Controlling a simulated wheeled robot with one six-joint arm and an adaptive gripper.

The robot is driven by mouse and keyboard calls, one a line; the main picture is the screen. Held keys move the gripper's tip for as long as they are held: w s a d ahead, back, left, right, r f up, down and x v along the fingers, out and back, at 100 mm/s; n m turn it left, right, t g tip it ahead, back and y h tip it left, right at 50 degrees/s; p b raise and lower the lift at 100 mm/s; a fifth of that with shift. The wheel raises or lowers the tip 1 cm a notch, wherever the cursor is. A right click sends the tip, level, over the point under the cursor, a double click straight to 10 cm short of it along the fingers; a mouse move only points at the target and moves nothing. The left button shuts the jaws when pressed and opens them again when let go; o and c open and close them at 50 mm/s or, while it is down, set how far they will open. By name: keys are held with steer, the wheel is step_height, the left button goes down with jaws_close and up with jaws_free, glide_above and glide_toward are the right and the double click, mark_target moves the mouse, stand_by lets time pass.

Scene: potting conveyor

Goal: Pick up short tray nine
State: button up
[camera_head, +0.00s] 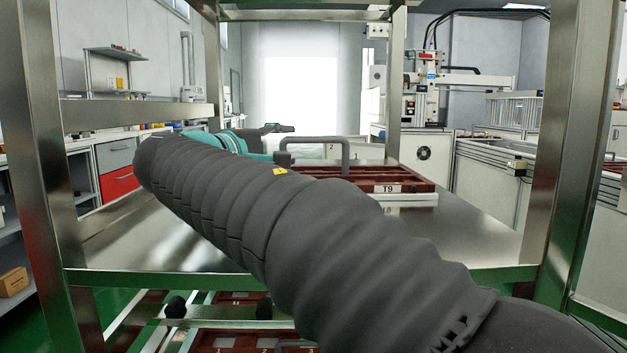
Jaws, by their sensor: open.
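Short tray nine (425,186) is a dark red-brown tray with a white T9 label on its near edge. It rests on the metal shelf, right of centre, with its left part hidden behind my arm. A grey bar handle (345,150) stands up from it. My gripper (280,128) shows only as a small dark shape past the teal wrist, left of the handle in the picture. It is open and seems apart from the tray. Most of it is hidden by my own arm, and its exact distance to the handle cannot be told.
Metal rack posts stand at left (50,150) and right (572,150), with crossbars between them. More red-brown trays (225,341) lie on the level below. A pale panel marked 2 and 1 is behind the handle.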

mark_target(312, 140)
steer(key=x, duration=1)
steer(key=shift+w+d, duration=0.15)
steer(key=shift+w, duration=0.15)
steer(key=shift+c, duration=0.3)
jaws_close()
steer(key=shift+r, duration=0.1)
